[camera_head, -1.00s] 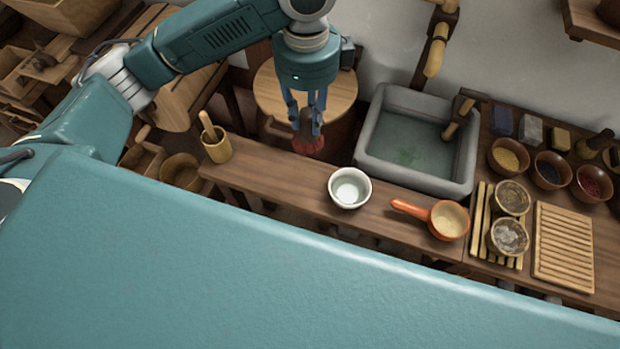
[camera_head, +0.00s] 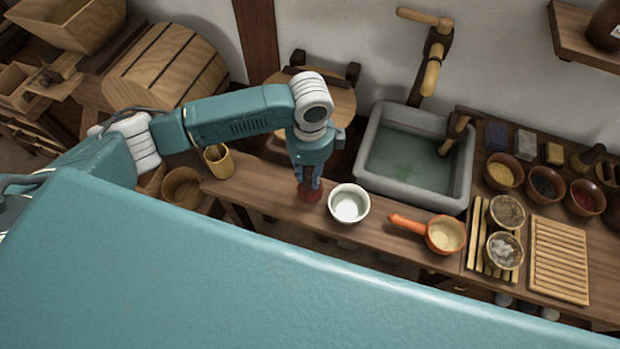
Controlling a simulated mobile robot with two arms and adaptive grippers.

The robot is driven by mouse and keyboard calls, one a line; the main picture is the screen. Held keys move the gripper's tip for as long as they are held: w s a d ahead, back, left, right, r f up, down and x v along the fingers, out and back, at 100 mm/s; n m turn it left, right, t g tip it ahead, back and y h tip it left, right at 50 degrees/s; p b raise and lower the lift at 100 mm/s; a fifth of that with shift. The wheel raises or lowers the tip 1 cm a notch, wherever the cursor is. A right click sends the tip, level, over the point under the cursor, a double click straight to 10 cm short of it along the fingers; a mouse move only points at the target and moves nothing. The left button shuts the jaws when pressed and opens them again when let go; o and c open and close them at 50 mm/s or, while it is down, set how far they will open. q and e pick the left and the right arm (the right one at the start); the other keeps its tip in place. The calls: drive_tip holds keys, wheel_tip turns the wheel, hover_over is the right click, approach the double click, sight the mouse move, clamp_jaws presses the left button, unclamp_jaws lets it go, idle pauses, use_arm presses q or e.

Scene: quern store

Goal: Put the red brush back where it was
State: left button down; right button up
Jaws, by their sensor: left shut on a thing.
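The red brush (camera_head: 309,194) is under my left gripper (camera_head: 309,179), at the wooden counter (camera_head: 262,185) just left of the white bowl (camera_head: 348,203). My left gripper points down and is shut on the brush. Its fingers hide the upper part of the brush. I cannot tell whether the bristles touch the counter. My right gripper is not in view.
A wooden cup (camera_head: 218,161) stands at the counter's left end. An orange ladle (camera_head: 432,231) lies right of the white bowl. A grey stone basin (camera_head: 418,158) with water is behind. Several small bowls, a slatted board (camera_head: 559,260) and blocks fill the right side.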

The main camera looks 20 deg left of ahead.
sight(310, 182)
use_arm(q)
wheel_tip(310, 182, down, 4)
drive_tip(key=shift+r, duration=0.2)
drive_tip(key=shift+f, duration=0.2)
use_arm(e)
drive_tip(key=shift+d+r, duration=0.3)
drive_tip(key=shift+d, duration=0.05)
use_arm(q)
drive_tip(key=shift+f, duration=0.15)
drive_tip(key=c, duration=1.4)
unclamp_jaws()
drive_tip(key=shift+c, duration=0.2)
drive_tip(key=shift+r, duration=0.25)
wheel_tip(310, 182, up, 10)
drive_tip(key=shift+r+b, duration=0.25)
drive_tip(key=shift+b, duration=0.3)
drive_tip(key=shift+r, duration=0.7)
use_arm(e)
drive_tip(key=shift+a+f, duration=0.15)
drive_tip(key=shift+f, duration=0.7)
